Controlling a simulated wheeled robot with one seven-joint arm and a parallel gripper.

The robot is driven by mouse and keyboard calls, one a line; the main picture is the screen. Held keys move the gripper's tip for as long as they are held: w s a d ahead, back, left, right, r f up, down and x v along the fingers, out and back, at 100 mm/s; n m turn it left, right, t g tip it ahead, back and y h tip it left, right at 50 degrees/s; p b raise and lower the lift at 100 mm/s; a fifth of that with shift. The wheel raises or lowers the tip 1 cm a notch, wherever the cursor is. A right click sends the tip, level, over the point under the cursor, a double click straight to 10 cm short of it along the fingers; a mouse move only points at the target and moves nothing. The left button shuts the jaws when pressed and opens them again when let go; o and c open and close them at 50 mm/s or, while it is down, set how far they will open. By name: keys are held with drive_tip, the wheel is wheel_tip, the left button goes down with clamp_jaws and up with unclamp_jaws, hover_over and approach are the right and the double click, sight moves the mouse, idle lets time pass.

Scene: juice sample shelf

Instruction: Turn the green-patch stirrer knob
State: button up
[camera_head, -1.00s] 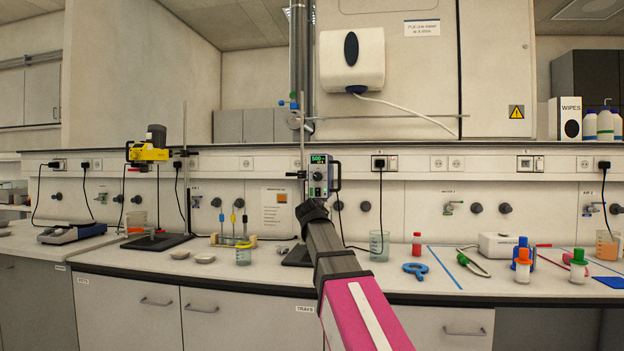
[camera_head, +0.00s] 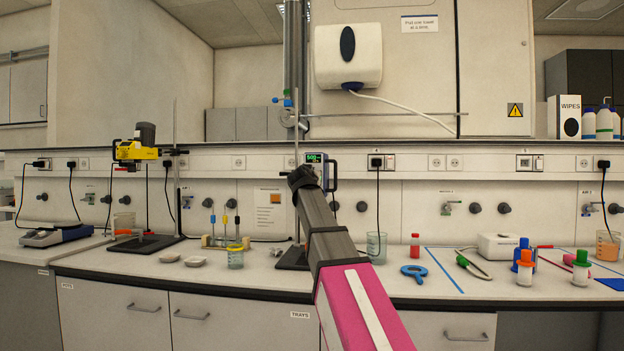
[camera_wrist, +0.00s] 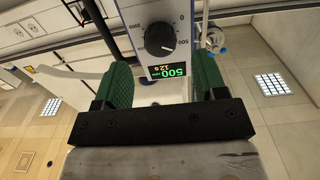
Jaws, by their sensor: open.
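The stirrer head (camera_head: 317,158) is a grey and blue box on a stand in the middle of the head view, with a lit green "500" display. My arm hides its knob there. In the wrist view, the black round knob (camera_wrist: 160,40) with a white pointer mark sits on a pale panel with a printed scale. The display (camera_wrist: 168,70) below it reads 500 in green and 12 s in yellow. My gripper (camera_wrist: 162,70) is open, its green fingers either side of the panel's lower part, apart from the knob. I cannot make out a separate green patch.
A yellow stirrer (camera_head: 138,150) stands on another stand at left.

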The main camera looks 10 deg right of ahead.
drive_tip(key=x, duration=0.4)
drive_tip(key=shift+w+d, duration=0.15)
drive_tip(key=shift+w, duration=0.25)
drive_tip(key=c, duration=0.9)
drive_tip(key=shift+n, duration=0.3)
drive_tip(key=n, duration=1.1)
drive_tip(key=shift+n, duration=0.3)
